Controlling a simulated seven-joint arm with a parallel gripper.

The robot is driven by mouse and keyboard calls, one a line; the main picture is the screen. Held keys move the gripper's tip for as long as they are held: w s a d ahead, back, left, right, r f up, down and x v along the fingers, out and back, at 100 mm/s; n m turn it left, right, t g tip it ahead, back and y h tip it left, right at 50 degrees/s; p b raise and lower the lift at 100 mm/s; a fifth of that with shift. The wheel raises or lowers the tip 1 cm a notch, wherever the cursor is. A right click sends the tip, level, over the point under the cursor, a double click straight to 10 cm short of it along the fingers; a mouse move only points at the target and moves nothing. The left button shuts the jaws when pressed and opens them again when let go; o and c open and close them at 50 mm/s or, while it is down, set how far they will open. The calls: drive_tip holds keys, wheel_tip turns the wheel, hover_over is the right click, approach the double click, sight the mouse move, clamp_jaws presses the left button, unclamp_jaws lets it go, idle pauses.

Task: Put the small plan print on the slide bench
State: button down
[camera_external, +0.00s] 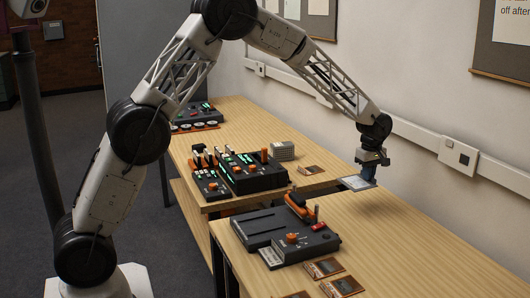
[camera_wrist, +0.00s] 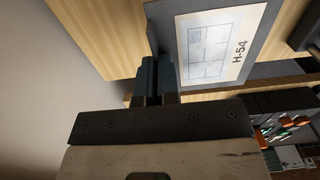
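A small plan print (camera_wrist: 215,45), a pale sheet with a line drawing and the label H-54 on a dark-edged plate, is in the wrist view; it also shows in the external view (camera_external: 356,183). My gripper (camera_external: 367,177) is shut on one edge of it and holds it roughly flat above the tables; its fingers show in the wrist view (camera_wrist: 157,80). No readable label marks the slide bench. A black flat device with orange parts (camera_external: 262,226) on the near wooden table may be it, to the left of and below my gripper.
Several small brown-framed cards (camera_external: 325,268) lie at the near table's front, and one (camera_external: 311,170) lies on the far table. Black control boxes (camera_external: 252,172) and a grey ribbed block (camera_external: 282,151) stand there. The near table's right side (camera_external: 430,240) is clear. A wall runs along the right.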

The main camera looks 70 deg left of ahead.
idle(0.3)
hover_over(365, 206)
drive_tip(key=shift+f, duration=3.15)
drive_tip(key=shift+f, duration=1.85)
drive_tip(key=c, duration=1.4)
unclamp_jaws()
drive_tip(key=shift+f, duration=0.15)
drive_tip(key=shift+o, duration=0.2)
drive_tip(key=shift+r, duration=0.2)
drive_tip(key=shift+r, duration=5.95)
